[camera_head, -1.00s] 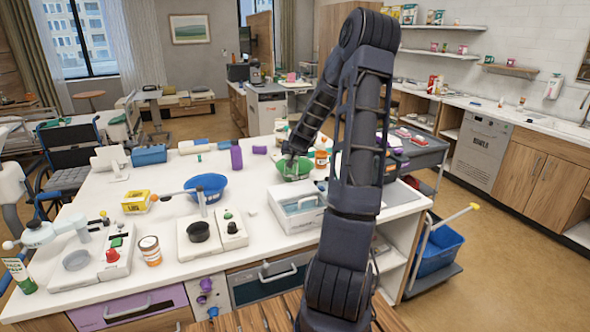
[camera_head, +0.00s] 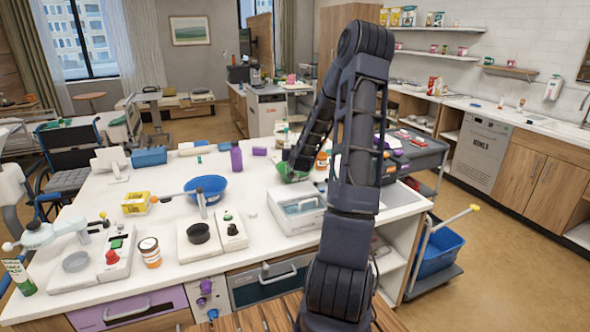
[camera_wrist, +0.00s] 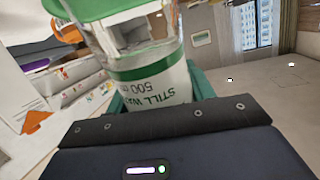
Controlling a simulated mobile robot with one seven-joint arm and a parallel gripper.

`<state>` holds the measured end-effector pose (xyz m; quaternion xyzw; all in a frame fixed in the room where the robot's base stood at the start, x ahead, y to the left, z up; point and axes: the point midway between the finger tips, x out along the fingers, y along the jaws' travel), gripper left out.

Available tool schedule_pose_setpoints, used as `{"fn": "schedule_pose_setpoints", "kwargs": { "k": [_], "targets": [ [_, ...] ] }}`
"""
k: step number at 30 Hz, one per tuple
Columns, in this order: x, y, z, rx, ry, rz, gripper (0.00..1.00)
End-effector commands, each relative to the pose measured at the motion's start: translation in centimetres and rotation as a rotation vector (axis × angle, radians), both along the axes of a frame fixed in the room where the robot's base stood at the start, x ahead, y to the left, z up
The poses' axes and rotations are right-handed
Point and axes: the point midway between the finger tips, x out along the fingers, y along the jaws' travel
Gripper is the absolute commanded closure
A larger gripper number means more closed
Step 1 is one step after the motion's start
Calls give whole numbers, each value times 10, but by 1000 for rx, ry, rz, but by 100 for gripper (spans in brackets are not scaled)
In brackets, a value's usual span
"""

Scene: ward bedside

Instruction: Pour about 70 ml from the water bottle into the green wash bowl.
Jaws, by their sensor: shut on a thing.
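The green wash bowl (camera_head: 290,175) stands on the white counter, left of my upright arm. My forearm hides much of it in the head view. My gripper (camera_wrist: 160,95) is shut on the clear water bottle (camera_wrist: 150,75), which has a white and green label. In the wrist view the label's print reads upside down and the bottle leans. A green edge shows at the top left there; I cannot tell whether it is the bowl or part of the bottle. The water level and any stream cannot be made out. In the head view the bottle and fingertips are hidden.
A white box tray (camera_head: 297,212) stands in front of the bowl. A blue bowl (camera_head: 206,187) and a purple bottle (camera_head: 236,158) stand to the left. An orange-labelled jar (camera_head: 322,160) is close on the right. The counter between the blue bowl and tray is mostly clear.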

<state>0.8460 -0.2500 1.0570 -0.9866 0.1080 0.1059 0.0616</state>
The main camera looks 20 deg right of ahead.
Motion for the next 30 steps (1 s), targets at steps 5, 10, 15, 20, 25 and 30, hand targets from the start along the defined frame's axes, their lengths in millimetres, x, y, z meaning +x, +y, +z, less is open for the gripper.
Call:
{"fn": "schedule_pose_setpoints", "kwargs": {
  "k": [5,10,15,20,25,30],
  "targets": [
    [1,0,1,-38,-75,1,78],
    [2,0,2,-70,-139,1,78],
    [2,-2,2,-93,-182,-1,78],
    [2,-1,3,-104,-204,0,78],
    [2,-1,3,-107,-208,0,78],
    [2,-1,3,-107,-207,-1,78]
  ]
}}
